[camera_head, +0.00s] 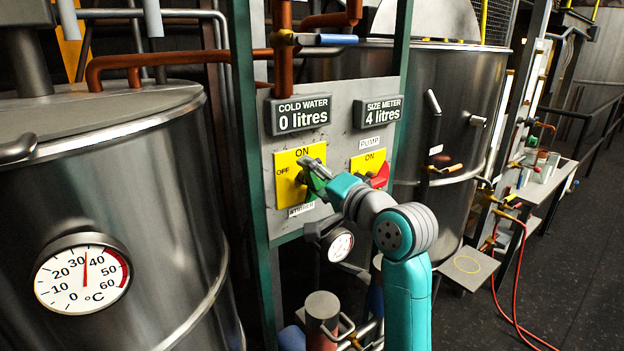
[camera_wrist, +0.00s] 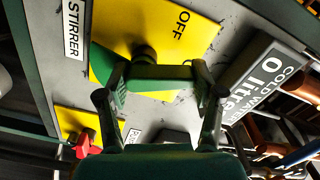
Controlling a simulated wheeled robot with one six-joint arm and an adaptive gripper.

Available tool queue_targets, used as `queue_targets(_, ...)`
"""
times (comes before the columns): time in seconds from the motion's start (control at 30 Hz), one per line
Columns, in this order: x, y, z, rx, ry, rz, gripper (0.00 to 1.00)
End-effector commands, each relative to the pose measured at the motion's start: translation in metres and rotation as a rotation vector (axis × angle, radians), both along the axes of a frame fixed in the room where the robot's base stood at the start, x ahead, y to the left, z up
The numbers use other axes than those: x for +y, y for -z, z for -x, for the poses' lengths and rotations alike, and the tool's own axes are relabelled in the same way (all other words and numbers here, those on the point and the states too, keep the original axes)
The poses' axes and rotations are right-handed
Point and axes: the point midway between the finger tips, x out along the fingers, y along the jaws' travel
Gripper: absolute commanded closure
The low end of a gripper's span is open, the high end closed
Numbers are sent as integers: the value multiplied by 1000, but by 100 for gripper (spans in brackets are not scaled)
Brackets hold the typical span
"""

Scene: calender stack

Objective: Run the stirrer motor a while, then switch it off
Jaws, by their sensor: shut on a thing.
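The stirrer switch has a yellow plate (camera_head: 286,185) marked ON at the top and OFF at the left, above a small stirrer label. Its green knob (camera_head: 317,184) is partly hidden by my gripper (camera_head: 308,170). In the wrist view my gripper (camera_wrist: 160,95) is shut on the green knob (camera_wrist: 160,79), with one finger at each side. The yellow plate (camera_wrist: 190,30) shows OFF at its top, and the STIRRER label (camera_wrist: 73,28) is at upper left. I cannot tell which mark the knob points to.
The pump switch (camera_head: 370,170), with a red knob (camera_head: 381,176), is close on the right. Steel tanks stand left (camera_head: 160,200) and behind (camera_head: 465,90). A thermometer (camera_head: 83,275) reads about 35 °C.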

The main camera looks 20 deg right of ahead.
Motion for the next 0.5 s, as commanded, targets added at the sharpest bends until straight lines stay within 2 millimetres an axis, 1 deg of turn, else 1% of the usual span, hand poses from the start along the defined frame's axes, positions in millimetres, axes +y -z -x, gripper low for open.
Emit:
queue_targets(0.2, -3, 0, -1, 59, 0, -171, 68)
queue_targets(0.5, -6, 0, -2, 112, 1, -334, 68)
